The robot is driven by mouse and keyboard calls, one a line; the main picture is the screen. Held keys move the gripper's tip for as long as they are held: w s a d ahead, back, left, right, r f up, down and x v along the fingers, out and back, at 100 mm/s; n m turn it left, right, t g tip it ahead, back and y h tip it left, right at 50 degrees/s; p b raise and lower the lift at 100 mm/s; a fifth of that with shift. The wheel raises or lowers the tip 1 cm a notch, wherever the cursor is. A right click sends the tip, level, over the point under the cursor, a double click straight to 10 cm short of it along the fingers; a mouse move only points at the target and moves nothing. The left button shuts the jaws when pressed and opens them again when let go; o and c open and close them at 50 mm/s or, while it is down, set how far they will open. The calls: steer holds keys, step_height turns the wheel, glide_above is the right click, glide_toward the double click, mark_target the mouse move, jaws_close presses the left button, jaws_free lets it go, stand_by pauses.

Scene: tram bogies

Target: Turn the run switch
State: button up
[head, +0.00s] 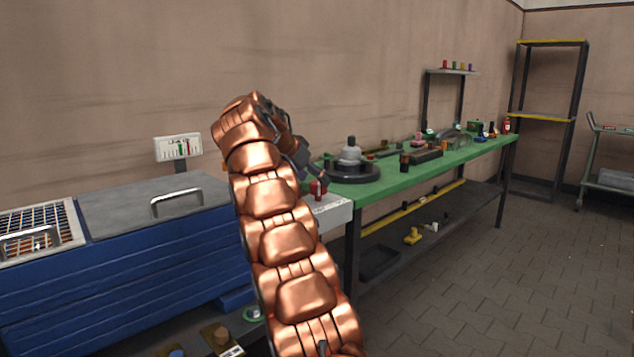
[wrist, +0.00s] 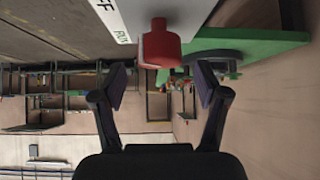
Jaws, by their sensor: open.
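The run switch is a red knob (wrist: 159,46) on a pale panel (wrist: 185,14) in the wrist view. The panel carries lettering, with "RUN" and part of another word readable. My gripper (wrist: 162,84) is open and empty. The knob appears above the gap between its two fingers, and neither finger visibly touches it. In the head view, the red knob (head: 318,189) stands at the pale box (head: 330,212) on the near end of the green bench. My gripper (head: 308,168) is just beside and above it, partly hidden by my copper arm.
The green bench (head: 400,175) holds a round dark fixture (head: 350,168) close behind the switch and several small parts farther along. A blue tank with a grey lid (head: 140,203) stands at left, with a gauge sign (head: 178,148) behind it.

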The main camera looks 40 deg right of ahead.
steer(key=shift+a+r, duration=0.45)
steer(key=shift+r, duration=0.05)
steer(key=shift+a+r, duration=0.2)
steer(key=shift+a, duration=0.3)
steer(key=a, duration=1.1)
steer(key=shift+s+a, duration=0.2)
steer(key=shift+s, duration=0.15)
steer(key=shift+f, duration=0.1)
